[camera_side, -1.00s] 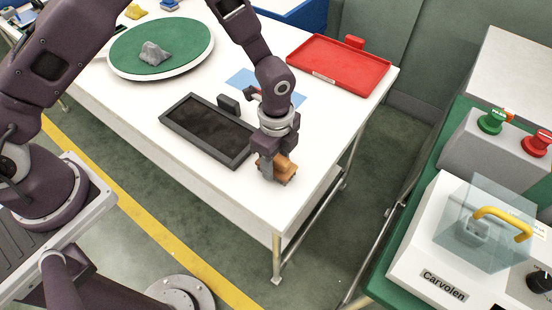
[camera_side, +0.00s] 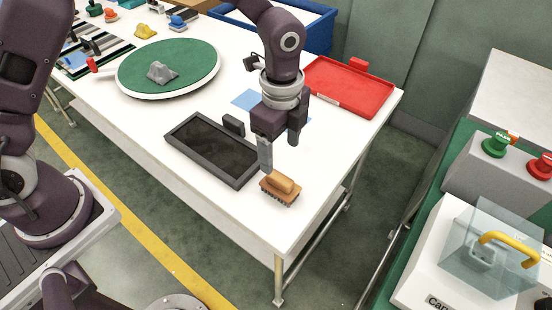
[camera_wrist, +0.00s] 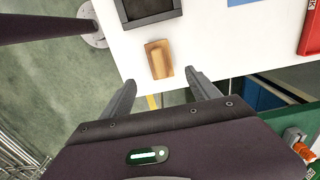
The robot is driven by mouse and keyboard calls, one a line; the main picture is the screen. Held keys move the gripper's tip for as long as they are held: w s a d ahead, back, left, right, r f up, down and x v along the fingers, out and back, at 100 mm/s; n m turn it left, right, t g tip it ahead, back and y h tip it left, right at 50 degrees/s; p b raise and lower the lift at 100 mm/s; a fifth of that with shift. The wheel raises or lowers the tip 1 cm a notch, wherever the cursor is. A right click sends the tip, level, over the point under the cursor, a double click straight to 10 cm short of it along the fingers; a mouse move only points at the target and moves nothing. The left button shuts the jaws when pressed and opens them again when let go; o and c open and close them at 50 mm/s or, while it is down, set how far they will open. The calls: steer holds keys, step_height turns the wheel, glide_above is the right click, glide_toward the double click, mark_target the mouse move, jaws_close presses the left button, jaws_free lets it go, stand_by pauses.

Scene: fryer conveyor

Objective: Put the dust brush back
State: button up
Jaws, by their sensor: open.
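The dust brush (camera_side: 280,188), with an orange-brown wooden back and dark bristles, lies bristles down on the white table near its front right corner. It also shows in the wrist view (camera_wrist: 159,60), just beyond the fingertips. My gripper (camera_side: 279,157) is open and empty, just above and behind the brush in the side view. In the wrist view my gripper's fingers (camera_wrist: 160,78) stand wide apart, with the brush between their lines. Whether a fingertip touches the brush is hard to tell.
A dark shallow tray (camera_side: 177,140) with a small dark block at its rim lies left of the brush. A red tray (camera_side: 335,101), a blue sheet (camera_side: 246,99) and a green round turntable (camera_side: 190,72) with a grey lump sit farther back. The table's front edge is close to the brush.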

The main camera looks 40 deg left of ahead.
steer(key=s+a+r+n+t, duration=0.2)
steer(key=s+a+r+n, duration=0.25)
steer(key=r, duration=0.35)
steer(key=s+a+r+n+t, duration=0.1)
steer(key=s+a+r+n, duration=0.25)
steer(key=a+r, duration=0.4)
steer(key=s+a+r+n+t, duration=0.1)
steer(key=s+r+n, duration=0.1)
steer(key=s+n, duration=0.3)
steer(key=s+a+r+n+t, duration=0.1)
steer(key=s+a+r+n, duration=0.1)
steer(key=s+n, duration=0.3)
steer(key=s, duration=0.3)
steer(key=shift+a+t, duration=0.2)
steer(key=shift+t, duration=0.1)
